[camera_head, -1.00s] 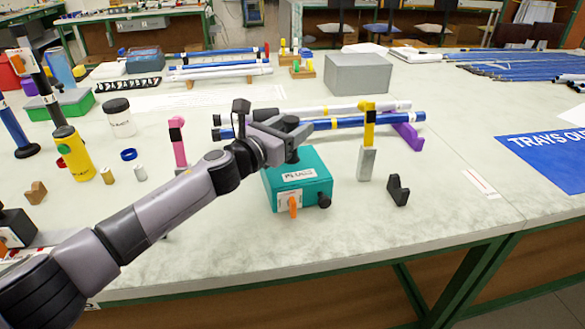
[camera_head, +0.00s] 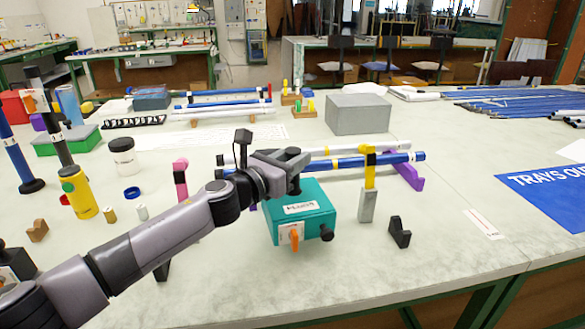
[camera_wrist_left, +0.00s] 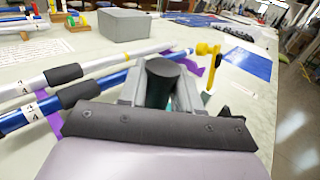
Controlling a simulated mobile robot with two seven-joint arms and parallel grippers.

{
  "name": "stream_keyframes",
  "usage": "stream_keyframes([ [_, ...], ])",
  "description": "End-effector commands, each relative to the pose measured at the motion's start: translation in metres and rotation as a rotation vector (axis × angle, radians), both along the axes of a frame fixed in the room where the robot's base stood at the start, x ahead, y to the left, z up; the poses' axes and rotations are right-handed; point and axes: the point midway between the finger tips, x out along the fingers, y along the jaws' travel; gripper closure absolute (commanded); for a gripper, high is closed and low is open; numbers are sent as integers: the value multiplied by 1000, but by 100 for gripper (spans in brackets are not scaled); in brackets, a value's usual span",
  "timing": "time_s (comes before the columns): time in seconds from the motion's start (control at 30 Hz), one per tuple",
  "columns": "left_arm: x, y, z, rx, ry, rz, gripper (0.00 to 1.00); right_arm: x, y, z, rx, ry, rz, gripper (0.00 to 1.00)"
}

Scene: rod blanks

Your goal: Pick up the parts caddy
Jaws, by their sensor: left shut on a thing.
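The parts caddy is, as I take it, the teal box (camera_head: 303,212) with a white label, an orange lever and a black knob on its front. My left gripper (camera_head: 292,182) is over the box and shut on a dark upright handle (camera_wrist_left: 165,82) on its top. In the left wrist view the two grey fingers (camera_wrist_left: 163,92) close on this handle from both sides, and only a sliver of teal shows below. The box looks level and seems slightly above the bench; its underside is hidden. My right gripper is in neither view.
Behind the box, white and blue rods (camera_head: 345,160) lie on a purple rack (camera_head: 408,175). To the right stand a grey post with a yellow top (camera_head: 367,195) and a black notched block (camera_head: 399,232). A pink post (camera_head: 181,180) is at left.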

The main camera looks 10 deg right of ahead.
Motion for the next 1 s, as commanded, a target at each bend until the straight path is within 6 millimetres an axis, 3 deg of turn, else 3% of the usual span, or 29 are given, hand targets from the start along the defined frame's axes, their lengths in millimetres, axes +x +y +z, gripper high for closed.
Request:
stream_keyframes([
  [0.03, 1, 0, 19, 2, -9, -1, 100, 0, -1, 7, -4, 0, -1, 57],
  [0.2, 1, 1, 67, 2, -11, 0, 100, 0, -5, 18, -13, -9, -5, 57],
  [0.5, 0, 0, 138, 0, -6, 1, 100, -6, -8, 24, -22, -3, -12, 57],
  [0.7, 1, 0, 163, 0, -4, 1, 100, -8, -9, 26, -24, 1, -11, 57],
  [1.0, 0, 0, 173, -1, -1, 1, 100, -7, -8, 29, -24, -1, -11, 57],
])
